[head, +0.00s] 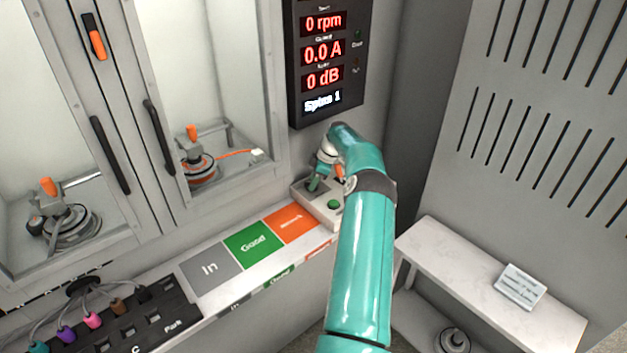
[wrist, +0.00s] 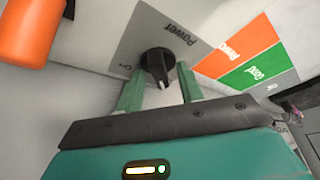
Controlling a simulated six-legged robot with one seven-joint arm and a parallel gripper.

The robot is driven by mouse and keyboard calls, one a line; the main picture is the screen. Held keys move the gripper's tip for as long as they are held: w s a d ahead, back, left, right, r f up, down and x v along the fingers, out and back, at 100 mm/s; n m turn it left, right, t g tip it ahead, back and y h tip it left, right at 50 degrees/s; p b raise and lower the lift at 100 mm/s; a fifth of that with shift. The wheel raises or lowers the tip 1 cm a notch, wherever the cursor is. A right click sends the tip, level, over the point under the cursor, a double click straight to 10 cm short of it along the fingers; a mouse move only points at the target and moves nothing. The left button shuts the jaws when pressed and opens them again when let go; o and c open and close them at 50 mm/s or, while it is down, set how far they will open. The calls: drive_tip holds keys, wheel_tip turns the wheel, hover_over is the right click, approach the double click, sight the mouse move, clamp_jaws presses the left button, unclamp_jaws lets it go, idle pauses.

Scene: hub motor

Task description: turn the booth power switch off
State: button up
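The power switch is a black rotary knob (wrist: 158,62) on a grey plate (wrist: 140,38) marked "Power" in the wrist view. An "On" label is at the plate's lower left. A narrow ridge on the knob points toward my gripper, down and slightly right. My gripper (wrist: 160,82) is open, with one green finger on each side of the knob. I cannot tell whether either finger touches it. In the head view, my gripper (head: 314,184) is down at the small control box (head: 322,210), and hides the knob there.
An orange part (wrist: 30,30) is near in the wrist view. The display panel (head: 322,105) above reads 0 rpm, 0.0 A, 0 dB. Glass booth doors (head: 160,137) stand left; a shelf (head: 440,262) is right.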

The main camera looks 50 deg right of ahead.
drive_tip(key=v, duration=1.3)
drive_tip(key=shift+s+r, duration=0.2)
drive_tip(key=shift+r, duration=0.15)
drive_tip(key=shift+d, duration=0.1)
